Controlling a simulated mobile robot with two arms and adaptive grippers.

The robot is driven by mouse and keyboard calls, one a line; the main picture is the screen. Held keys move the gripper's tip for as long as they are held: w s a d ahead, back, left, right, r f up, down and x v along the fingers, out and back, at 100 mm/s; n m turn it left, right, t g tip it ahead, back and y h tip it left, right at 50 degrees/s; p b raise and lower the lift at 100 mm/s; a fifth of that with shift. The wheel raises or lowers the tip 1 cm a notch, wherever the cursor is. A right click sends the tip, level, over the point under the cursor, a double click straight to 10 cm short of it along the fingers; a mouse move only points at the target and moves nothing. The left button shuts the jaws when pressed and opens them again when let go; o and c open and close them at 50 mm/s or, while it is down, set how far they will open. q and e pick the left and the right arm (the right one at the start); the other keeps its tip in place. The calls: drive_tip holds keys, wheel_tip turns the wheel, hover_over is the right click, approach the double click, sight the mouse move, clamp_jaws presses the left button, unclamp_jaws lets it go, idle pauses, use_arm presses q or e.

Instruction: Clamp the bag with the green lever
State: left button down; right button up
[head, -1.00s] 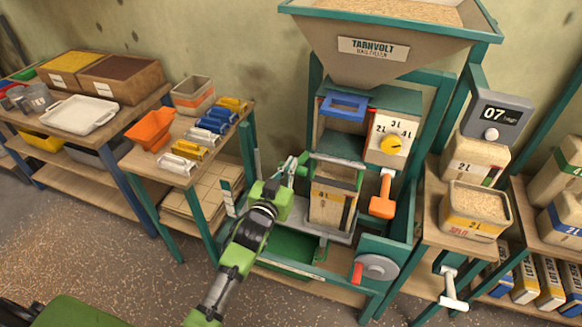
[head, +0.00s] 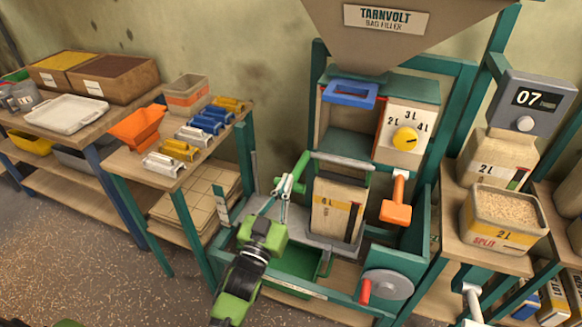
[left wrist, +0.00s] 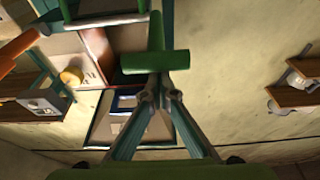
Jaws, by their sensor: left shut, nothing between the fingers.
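The bag (head: 338,207), tan with a yellow band, stands upright on the filler's grey platform under the grey clamp bar (head: 345,161). The green lever (head: 302,169) is at the left end of that bar. My left gripper (head: 287,182) is shut and empty, with its fingertips right at the lever's left side. In the left wrist view the lever's green crosspiece (left wrist: 155,62) lies just beyond the closed fingertips (left wrist: 160,82); whether they touch cannot be told. My right gripper is out of view.
An orange handle (head: 396,200) hangs right of the bag, below the yellow dial (head: 405,138). A grey disc with a red grip (head: 388,284) is at the lower right. The left shelf holds coloured clips (head: 202,131) and an orange scoop (head: 139,127).

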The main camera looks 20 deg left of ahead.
use_arm(q)
drive_tip(key=shift+s+f+b, duration=0.2)
drive_tip(key=shift+f+b, duration=0.85)
drive_tip(key=shift+f, duration=1.1)
